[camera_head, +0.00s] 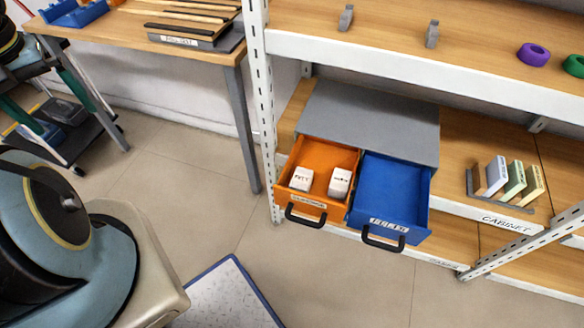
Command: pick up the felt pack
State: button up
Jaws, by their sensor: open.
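Two small white packs lie in the open orange drawer (319,155). The left pack (301,178) has short reddish lettering that may read felt, but it is too small to be sure. The right pack (340,182) has darker lettering that I cannot read. The packs are apart, with a gap of orange drawer floor between them. My gripper is not in view; only parts of my own arm show at the left edge.
An open, empty-looking blue drawer (392,192) is beside the orange one, in a grey cabinet (370,118) on a shelf. A white upper shelf edge (400,66) runs above. A rack of upright cards (515,180) stands right. A wooden table (130,35) is left.

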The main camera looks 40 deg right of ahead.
aim_at(302, 180)
jog(key=k+l+z, duration=0.35)
jog(key=k+l, duration=0.45)
jog(key=k, duration=0.05)
